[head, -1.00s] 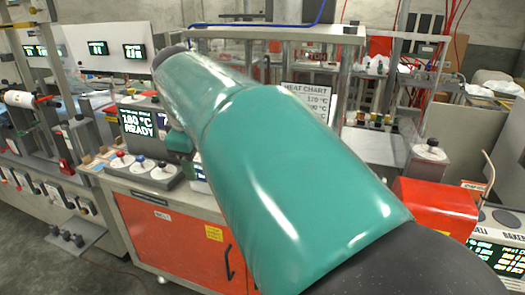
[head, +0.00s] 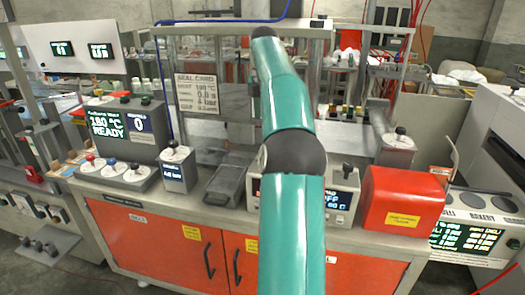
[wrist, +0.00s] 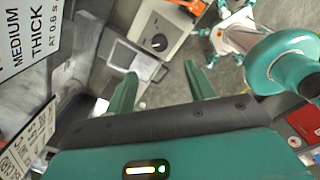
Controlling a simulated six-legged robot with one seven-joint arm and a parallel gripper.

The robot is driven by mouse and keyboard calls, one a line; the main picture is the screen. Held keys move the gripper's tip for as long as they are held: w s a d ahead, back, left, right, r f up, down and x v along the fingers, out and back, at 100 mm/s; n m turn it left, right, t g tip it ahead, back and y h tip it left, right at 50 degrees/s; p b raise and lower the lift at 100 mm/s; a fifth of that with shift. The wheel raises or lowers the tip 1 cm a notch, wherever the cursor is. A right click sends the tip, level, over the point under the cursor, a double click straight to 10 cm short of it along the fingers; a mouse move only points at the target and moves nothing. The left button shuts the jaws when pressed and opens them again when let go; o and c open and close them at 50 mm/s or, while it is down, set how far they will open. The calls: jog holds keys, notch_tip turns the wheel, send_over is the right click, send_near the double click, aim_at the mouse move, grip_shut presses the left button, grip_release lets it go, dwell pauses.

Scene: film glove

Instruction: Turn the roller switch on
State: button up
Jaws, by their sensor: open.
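No label reading "roller" is legible, so I cannot tell which control is the roller switch. In the head view, a small box with a dark-topped knob (head: 178,168) stands at the left of the bench. A control box reading OFF (head: 342,200) is partly hidden behind my arm. A grey box with a black-topped knob (head: 397,150) stands farther right.
The bench (head: 165,208) has orange doors below. A control panel reading 180 °C READY (head: 108,122), a grey tray (head: 228,185) and a red box (head: 402,198) stand on it. A metal frame with posts and a chart card (head: 198,94) rises behind.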

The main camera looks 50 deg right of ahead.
notch_tip(320, 180, down, 13)
jog(key=shift+a+r, duration=0.1)
dwell(0.3)
jog(key=c, duration=1)
